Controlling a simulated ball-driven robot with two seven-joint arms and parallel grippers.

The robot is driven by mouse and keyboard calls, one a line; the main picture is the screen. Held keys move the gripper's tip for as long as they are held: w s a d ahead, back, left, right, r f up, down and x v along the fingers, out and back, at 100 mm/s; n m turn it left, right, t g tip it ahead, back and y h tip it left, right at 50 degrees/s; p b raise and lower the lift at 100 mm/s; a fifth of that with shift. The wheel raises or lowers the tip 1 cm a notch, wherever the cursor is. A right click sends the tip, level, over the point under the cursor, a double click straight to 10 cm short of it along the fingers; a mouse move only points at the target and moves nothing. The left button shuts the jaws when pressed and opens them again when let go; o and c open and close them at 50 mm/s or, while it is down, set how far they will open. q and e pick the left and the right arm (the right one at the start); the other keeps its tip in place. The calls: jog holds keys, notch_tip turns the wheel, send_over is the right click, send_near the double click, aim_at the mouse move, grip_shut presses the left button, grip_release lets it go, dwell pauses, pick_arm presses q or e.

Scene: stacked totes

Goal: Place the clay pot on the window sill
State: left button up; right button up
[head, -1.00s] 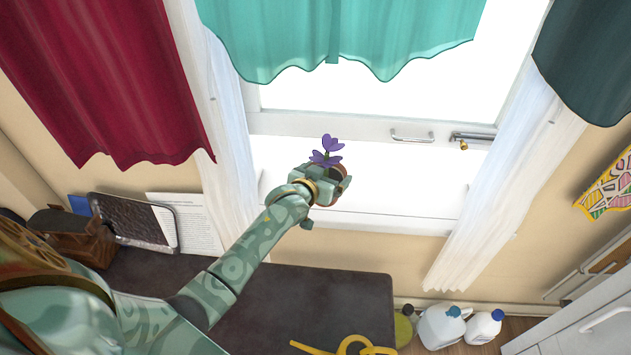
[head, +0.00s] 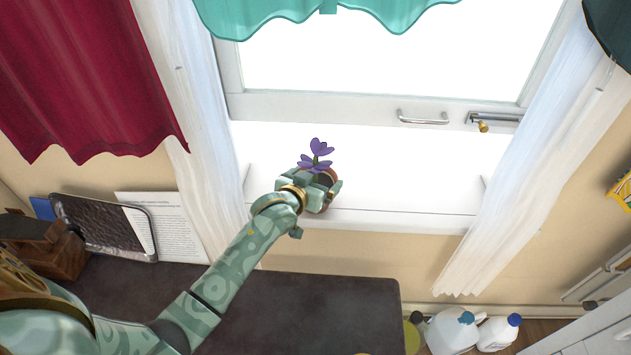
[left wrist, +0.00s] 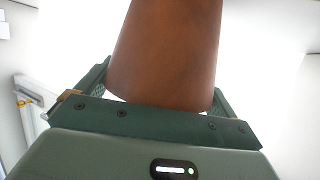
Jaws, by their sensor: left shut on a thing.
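The clay pot (left wrist: 165,55) is reddish brown and sits between the fingers of my left gripper (left wrist: 165,95) in the left wrist view. In the head view only a sliver of the pot (head: 328,176) shows behind my left gripper (head: 322,190), with a purple flower (head: 318,157) above it. My left gripper is shut on the pot, at the near edge of the white window sill (head: 400,190) in the picture. I cannot tell whether the pot touches the sill. My right gripper is not in view.
The visible sill right of the pot is bare. White sheer curtains (head: 500,185) hang at both sides of the window, and a teal curtain (head: 290,15) hangs above. A dark counter (head: 310,310) lies below. White jugs (head: 450,330) stand at lower right.

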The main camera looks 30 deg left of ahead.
pick_arm(q)
jog(key=o, duration=1.3)
jog(key=shift+s+r, duration=0.3)
jog(key=shift+s, duration=0.05)
jog(key=p+v, duration=0.5)
jog(key=v, duration=0.6)
jog(key=shift+s, duration=0.15)
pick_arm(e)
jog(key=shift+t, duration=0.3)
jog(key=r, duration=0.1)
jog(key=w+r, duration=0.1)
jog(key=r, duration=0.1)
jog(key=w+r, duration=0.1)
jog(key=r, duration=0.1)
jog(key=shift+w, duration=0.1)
